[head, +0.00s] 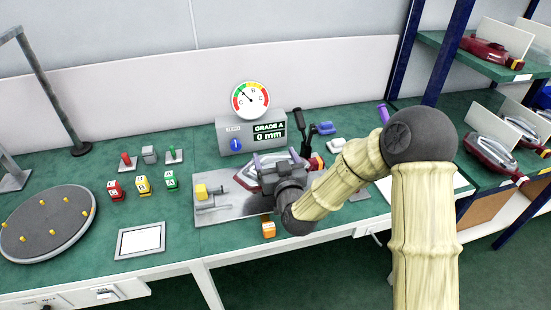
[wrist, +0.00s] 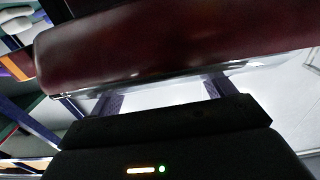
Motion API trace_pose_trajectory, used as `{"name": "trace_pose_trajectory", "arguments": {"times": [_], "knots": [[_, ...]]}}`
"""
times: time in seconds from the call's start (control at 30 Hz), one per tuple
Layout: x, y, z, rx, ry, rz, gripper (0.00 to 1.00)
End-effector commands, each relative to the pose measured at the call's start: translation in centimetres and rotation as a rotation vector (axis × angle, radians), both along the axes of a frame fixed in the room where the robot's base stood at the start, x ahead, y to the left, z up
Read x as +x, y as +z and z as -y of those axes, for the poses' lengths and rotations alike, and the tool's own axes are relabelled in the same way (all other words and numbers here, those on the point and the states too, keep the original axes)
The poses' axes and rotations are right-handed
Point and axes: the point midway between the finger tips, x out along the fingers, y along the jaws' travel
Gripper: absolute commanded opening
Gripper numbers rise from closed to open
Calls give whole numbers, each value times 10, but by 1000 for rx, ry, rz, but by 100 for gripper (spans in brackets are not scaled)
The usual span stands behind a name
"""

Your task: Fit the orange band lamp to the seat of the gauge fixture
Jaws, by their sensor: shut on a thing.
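The lamp (wrist: 170,45) is dark red with a clear lower edge and spans the wrist view. In the head view the lamp (head: 268,177) is partly behind my gripper (head: 278,160), over the grey plate of the gauge fixture (head: 225,209). An orange patch (head: 317,162) shows at the lamp's right end. My gripper's purple fingers (wrist: 160,94) are shut on the lamp. The seat is hidden under the lamp and gripper, and I cannot tell whether the lamp touches it.
A gauge box (head: 262,132) reading "GRADE A 0 mm", with a dial (head: 250,100) above it, stands behind the fixture. Black upright handles (head: 303,122) stand close right. Small coloured blocks (head: 143,185) and a round turntable (head: 45,225) are left. More lamps (head: 495,155) sit on right shelves.

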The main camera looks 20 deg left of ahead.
Motion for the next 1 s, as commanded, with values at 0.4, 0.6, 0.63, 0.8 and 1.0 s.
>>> {"name": "trace_pose_trajectory", "arguments": {"times": [0.4,0.6,0.63,0.8,1.0], "knots": [[0,1,0,1,0,2,49],[0,0,0,1,0,2,49],[0,0,0,1,0,2,49],[0,-5,0,1,0,2,49],[0,-11,0,1,0,2,49]]}}
